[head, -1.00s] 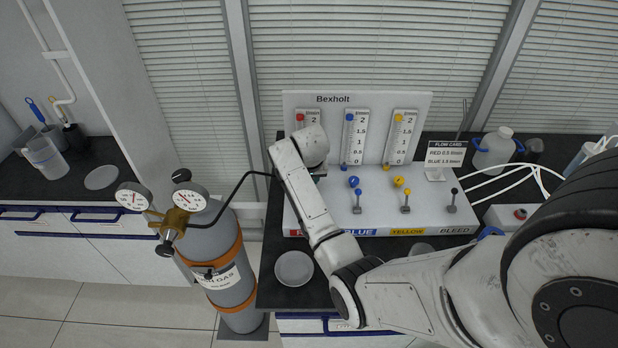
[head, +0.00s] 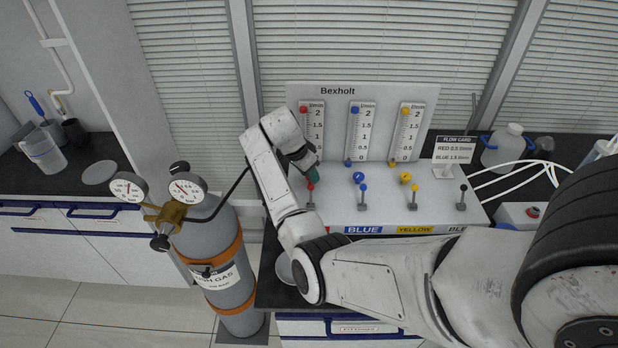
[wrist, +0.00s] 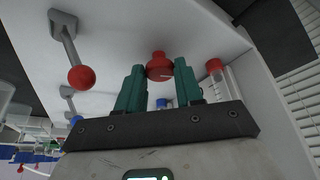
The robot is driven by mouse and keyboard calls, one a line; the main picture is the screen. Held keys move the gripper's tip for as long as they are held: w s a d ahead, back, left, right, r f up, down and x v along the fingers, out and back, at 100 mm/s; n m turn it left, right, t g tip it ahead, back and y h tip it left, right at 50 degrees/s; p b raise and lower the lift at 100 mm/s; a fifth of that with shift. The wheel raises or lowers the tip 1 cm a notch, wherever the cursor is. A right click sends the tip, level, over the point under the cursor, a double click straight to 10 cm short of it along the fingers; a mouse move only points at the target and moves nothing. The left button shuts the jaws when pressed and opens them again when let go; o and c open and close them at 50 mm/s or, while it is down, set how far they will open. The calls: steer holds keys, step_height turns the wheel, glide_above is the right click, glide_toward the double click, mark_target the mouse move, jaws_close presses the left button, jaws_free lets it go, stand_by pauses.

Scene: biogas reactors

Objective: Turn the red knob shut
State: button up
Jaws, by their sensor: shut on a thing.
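The red knob (wrist: 159,67) is on the white panel face, between the two green fingers of my gripper (wrist: 160,72) in the wrist view. The fingers are closed on its sides. In the head view my gripper (head: 312,178) reaches to the panel at the red column, and the hand hides the knob there. The red-tipped lever (head: 310,188) stands just below the fingers; its red ball also shows at left in the wrist view (wrist: 81,77). The red flow tube (head: 312,130) is above, with a red marker near its top.
The blue knob (head: 359,177) and yellow knob (head: 405,177) sit to the right, with levers below them. A gas cylinder (head: 225,265) with gauges stands left of my arm. A flow card (head: 454,150) stands behind.

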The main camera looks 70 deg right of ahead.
steer(key=shift+w+d+m+g+y+b, duration=0.15)
steer(key=shift+m+g+b, duration=0.15)
steer(key=shift+m+b, duration=0.45)
steer(key=shift+w+a+m+g+y+b, duration=0.15)
steer(key=shift+m+g+b, duration=0.25)
steer(key=shift+m, duration=0.55)
steer(key=shift+s+d, duration=0.1)
steer(key=o, duration=1)
steer(key=shift+o, duration=0.2)
steer(key=shift+r, duration=0.1)
steer(key=b+v, duration=0.2)
steer(key=v, duration=0.8)
steer(key=shift+r, duration=0.4)
